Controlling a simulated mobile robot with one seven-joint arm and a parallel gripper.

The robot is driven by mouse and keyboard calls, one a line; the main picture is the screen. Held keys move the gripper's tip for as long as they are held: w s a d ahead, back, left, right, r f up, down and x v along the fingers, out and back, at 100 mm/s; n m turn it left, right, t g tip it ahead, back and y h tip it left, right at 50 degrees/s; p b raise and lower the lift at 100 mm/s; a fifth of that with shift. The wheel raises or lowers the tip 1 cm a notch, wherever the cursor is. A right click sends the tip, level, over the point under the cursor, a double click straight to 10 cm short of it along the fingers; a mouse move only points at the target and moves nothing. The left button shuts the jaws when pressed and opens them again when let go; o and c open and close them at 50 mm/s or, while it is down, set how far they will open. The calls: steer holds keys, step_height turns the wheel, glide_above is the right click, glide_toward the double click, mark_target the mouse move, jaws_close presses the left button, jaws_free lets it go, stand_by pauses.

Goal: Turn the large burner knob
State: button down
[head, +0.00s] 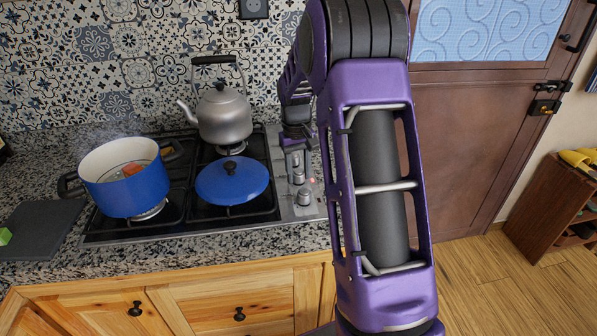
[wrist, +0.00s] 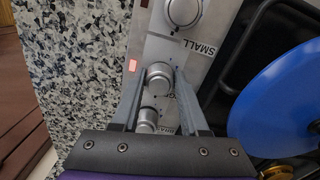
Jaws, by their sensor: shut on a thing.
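Several silver knobs run along the right strip of the stove. In the wrist view, my gripper (wrist: 160,76) is shut on the sides of the middle knob (wrist: 159,75), beside a small red light. Another knob (wrist: 147,116) lies between the fingers nearer the palm, and one marked SMALL (wrist: 183,13) is beyond the tips. Lettering near the held knob is mostly covered by a finger. In the head view, my gripper (head: 296,145) comes down at the strip's back part, with the middle knob (head: 298,177) and front knob (head: 305,196) showing.
A blue pot (head: 125,190) with food steams at the left. A blue lid or lidded pan (head: 232,181) sits close to the knob strip. A grey kettle (head: 224,115) stands at the back. Granite counter (wrist: 75,60) is clear beside the strip.

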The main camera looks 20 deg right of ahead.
mark_target(297, 171)
steer(key=shift+c, duration=2.1)
jaws_free()
steer(key=shift+r, duration=0.1)
step_height(297, 171, up, 17)
steer(key=p, duration=0.1)
steer(key=shift+a+r+p, duration=0.15)
steer(key=shift+a+p, duration=0.15)
steer(key=shift+p, duration=0.1)
